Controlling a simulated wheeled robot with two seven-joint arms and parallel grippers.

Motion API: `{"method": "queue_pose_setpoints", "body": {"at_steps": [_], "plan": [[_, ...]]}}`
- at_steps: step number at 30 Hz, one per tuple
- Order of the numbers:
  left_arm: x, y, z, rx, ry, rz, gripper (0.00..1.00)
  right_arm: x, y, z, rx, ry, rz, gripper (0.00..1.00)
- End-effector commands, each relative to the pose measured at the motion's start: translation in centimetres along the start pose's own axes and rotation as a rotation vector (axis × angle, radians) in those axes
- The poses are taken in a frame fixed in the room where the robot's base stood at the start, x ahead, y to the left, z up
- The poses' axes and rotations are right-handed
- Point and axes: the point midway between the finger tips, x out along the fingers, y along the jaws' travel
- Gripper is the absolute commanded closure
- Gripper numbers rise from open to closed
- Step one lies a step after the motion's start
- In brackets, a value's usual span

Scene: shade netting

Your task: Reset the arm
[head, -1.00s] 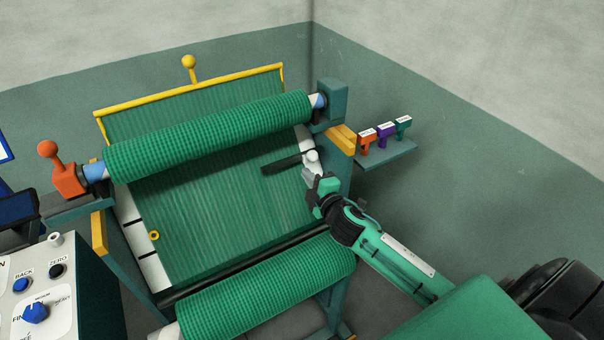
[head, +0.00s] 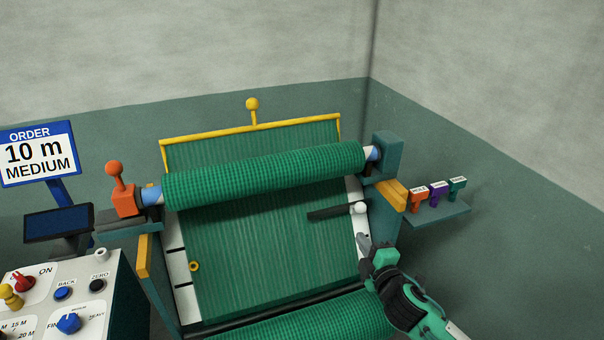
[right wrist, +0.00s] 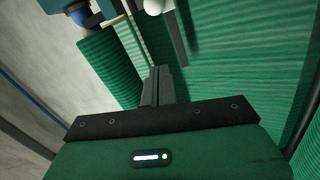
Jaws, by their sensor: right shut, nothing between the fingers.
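My right gripper (head: 366,246) is in front of the right side of the netting machine, below a dark bar with a white knob (head: 359,208). Its fingers are shut with nothing between them, and the shut fingers also show in the right wrist view (right wrist: 157,86). The green netting roll (head: 265,177) lies across the top of the machine, above and left of the gripper. The sloped green netting sheet (head: 270,255) is behind and left of the gripper. My left gripper is not in view.
A control panel (head: 75,272) with knobs and buttons stands at the lower left, below an order sign (head: 38,153) reading 10 m MEDIUM. A small shelf (head: 440,216) at the right holds orange, purple and green tools. A lower netting roll (head: 310,322) lies at the bottom.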

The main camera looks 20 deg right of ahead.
Motion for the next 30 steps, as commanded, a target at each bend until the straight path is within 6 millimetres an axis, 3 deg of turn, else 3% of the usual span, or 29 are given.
{"method": "queue_pose_setpoints", "body": {"at_steps": [5, 8, 11, 15, 18, 24, 30], "plan": [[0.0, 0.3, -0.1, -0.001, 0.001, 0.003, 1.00, -0.8, -0.9, 0.0, 0.058, -0.034, -0.030, 1.00], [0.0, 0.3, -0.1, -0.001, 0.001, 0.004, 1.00, -2.7, -2.9, 0.1, 0.187, -0.118, -0.104, 1.00], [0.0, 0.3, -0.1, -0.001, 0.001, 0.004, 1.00, -6.1, -6.0, 0.1, 0.373, -0.250, -0.224, 1.00], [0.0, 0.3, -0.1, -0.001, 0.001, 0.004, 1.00, -12.1, -10.4, -0.8, 0.632, -0.451, -0.423, 1.00], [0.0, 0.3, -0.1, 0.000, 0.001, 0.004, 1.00, -16.0, -12.6, -1.8, 0.765, -0.569, -0.547, 1.00], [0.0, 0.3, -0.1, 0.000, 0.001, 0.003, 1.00, -22.2, -14.9, -3.8, 0.937, -0.742, -0.735, 1.00], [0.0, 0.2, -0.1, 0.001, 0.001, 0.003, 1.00, -27.6, -16.0, -6.0, 1.051, -0.880, -0.896, 1.00]]}}
